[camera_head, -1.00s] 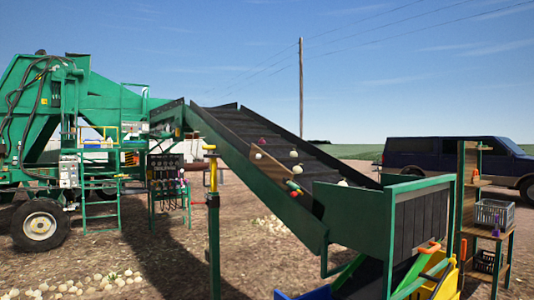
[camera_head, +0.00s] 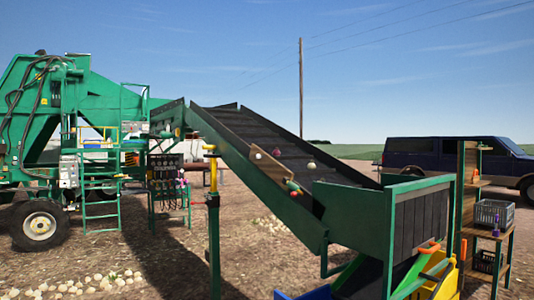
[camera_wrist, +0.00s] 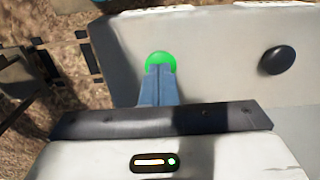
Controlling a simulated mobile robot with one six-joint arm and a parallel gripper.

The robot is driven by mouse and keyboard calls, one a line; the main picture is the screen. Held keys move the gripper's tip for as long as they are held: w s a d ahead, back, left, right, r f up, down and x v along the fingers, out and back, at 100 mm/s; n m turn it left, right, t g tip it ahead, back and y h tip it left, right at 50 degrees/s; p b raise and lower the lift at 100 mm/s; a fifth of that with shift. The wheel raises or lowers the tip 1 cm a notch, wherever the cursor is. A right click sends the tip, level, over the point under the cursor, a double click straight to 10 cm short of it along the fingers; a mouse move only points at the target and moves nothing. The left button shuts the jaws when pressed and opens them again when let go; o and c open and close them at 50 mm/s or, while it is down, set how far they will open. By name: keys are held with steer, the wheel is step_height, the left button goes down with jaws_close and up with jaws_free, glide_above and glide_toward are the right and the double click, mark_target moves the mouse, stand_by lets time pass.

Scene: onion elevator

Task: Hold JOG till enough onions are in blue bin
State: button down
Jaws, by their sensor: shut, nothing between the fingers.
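In the wrist view my gripper (camera_wrist: 160,72) is shut, its blue-grey fingers together and their tips at a round green button (camera_wrist: 161,61) on a pale panel. The fingers overlap the button's lower part; I cannot tell how far it is pressed, and no label is readable. In the head view a reddish onion (camera_head: 277,152) and a pale onion (camera_head: 311,165) lie on the sloping dark belt (camera_head: 250,125) of the green elevator. The blue bin (camera_head: 318,293) shows only as an edge at the bottom; its contents are hidden. My gripper is not in the head view.
A black knob (camera_wrist: 277,60) sits on the panel right of the green button. A yellow bin (camera_head: 446,286) stands below the elevator's end. A wooden shelf with a grey crate (camera_head: 494,214) is at right. Loose onions (camera_head: 85,285) lie on the ground at lower left.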

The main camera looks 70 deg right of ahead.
stand_by(0.5)
step_height(320, 180, up, 7)
steer(key=p, duration=0.4)
steer(key=shift+p, duration=0.35)
steer(key=shift+r, duration=0.1)
stand_by(0.5)
steer(key=s+r+n+t, duration=0.1)
steer(key=s+r+n, duration=0.1)
steer(key=s+r, duration=0.2)
steer(key=s+r+n+t, duration=0.1)
steer(key=s+r, duration=0.4)
steer(key=r, duration=0.6)
steer(key=s+r+n+t, duration=0.1)
steer(key=s+r+n, duration=0.3)
steer(key=r, duration=0.4)
steer(key=shift+s+d+r, duration=0.15)
steer(key=shift+s+d, duration=0.15)
steer(key=shift+s, duration=0.45)
